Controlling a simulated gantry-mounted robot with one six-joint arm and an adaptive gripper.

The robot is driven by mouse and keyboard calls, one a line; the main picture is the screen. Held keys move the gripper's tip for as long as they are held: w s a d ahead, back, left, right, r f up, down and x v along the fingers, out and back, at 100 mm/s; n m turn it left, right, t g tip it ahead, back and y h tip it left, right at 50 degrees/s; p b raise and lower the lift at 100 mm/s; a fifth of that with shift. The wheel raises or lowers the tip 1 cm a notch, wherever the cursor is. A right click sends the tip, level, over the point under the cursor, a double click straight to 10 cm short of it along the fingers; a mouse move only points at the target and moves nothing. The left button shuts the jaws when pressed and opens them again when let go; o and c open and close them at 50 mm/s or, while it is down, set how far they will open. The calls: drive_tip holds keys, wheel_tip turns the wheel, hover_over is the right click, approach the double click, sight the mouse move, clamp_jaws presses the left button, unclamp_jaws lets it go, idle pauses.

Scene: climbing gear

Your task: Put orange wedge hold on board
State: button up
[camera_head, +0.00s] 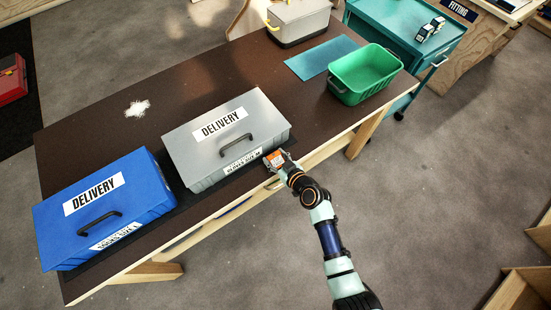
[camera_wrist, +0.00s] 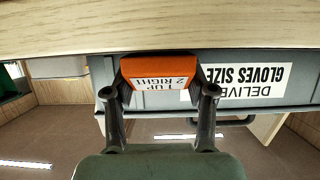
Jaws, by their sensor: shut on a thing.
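The orange wedge hold (camera_head: 275,158) is between the fingers of my gripper (camera_head: 279,162), at the table's front edge by the right end of the grey delivery box. In the wrist view the orange wedge hold (camera_wrist: 158,68) has a white label reading "1 UP 2 RIGHT". The fingers of my gripper (camera_wrist: 160,92) are shut on its two sides. The grey box is behind it there, and a pale wooden surface fills the top. I cannot make out a climbing board in either view.
A grey delivery box (camera_head: 190,147) and a blue delivery box (camera_head: 110,225) stand on the dark table (camera_head: 95,125). A green bin (camera_head: 343,89) and a teal mat (camera_head: 320,55) are at its far right. A teal cart (camera_head: 385,25) stands beyond. Wooden frames (camera_head: 525,290) are at lower right.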

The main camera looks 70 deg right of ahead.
drive_tip(key=o, duration=1.3)
drive_tip(key=shift+f, duration=0.1)
drive_tip(key=v, duration=0.7)
drive_tip(key=shift+s+a+p, duration=0.15)
drive_tip(key=shift+a+p, duration=0.2)
drive_tip(key=shift+a, duration=0.2)
